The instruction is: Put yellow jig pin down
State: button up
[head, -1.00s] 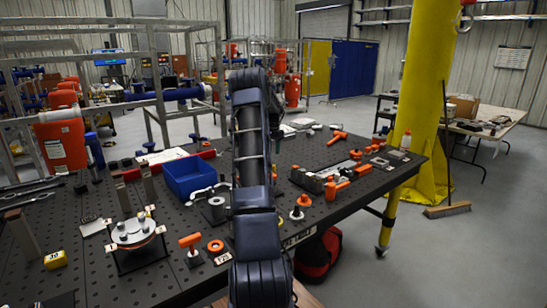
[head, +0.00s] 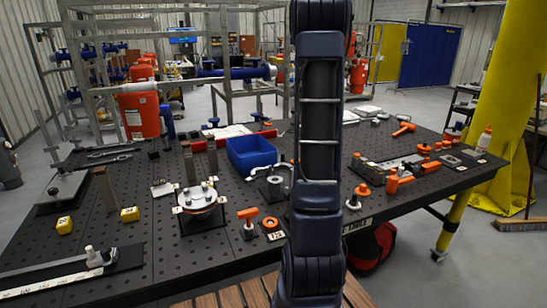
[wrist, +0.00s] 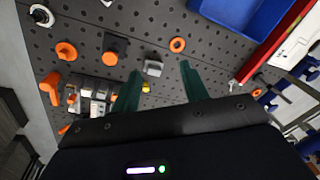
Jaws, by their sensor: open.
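In the wrist view a small yellow piece (wrist: 146,87), which may be the yellow jig pin, shows on the black perforated table (wrist: 215,50), close to the left finger. It is too small to tell whether it stands or lies. My gripper (wrist: 160,67) is open, with its two green fingers apart. The yellow piece is between them in the picture, nearer the left one, and I see nothing clamped. A grey block (wrist: 153,67) lies just beyond it. In the head view my arm hides the gripper, and I cannot make out a yellow pin there.
The table also holds a blue bin (head: 251,153), a round clamped flange (head: 197,197), an orange-handled piece (head: 248,216), an orange ring (wrist: 178,45) and two yellow blocks (head: 64,225) (head: 129,214). A yellow column (head: 502,110) stands at the right. Bare table shows between the parts.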

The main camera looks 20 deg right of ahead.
jog(key=s+a+r+n+t, duration=0.1)
jog(key=s+a+r+n, duration=0.15)
jog(key=s+a, duration=0.65)
jog(key=s+a+r+n, duration=0.2)
jog(key=s+a+n, duration=0.1)
jog(key=s+a, duration=0.55)
jog(key=s+a+f+n+t, duration=0.1)
jog(key=s+a+f+n, duration=0.1)
jog(key=s+a, duration=0.4)
jog(key=s+a+f+n, duration=0.3)
jog(key=s+a, duration=0.3)
jog(key=s, duration=0.4)
jog(key=shift+s+f+t, duration=0.2)
jog(key=shift+f+t, duration=0.2)
jog(key=shift+o, duration=0.2)
jog(key=shift+a+n, duration=0.1)
jog(key=shift+n, duration=0.15)
dwell(1.4)
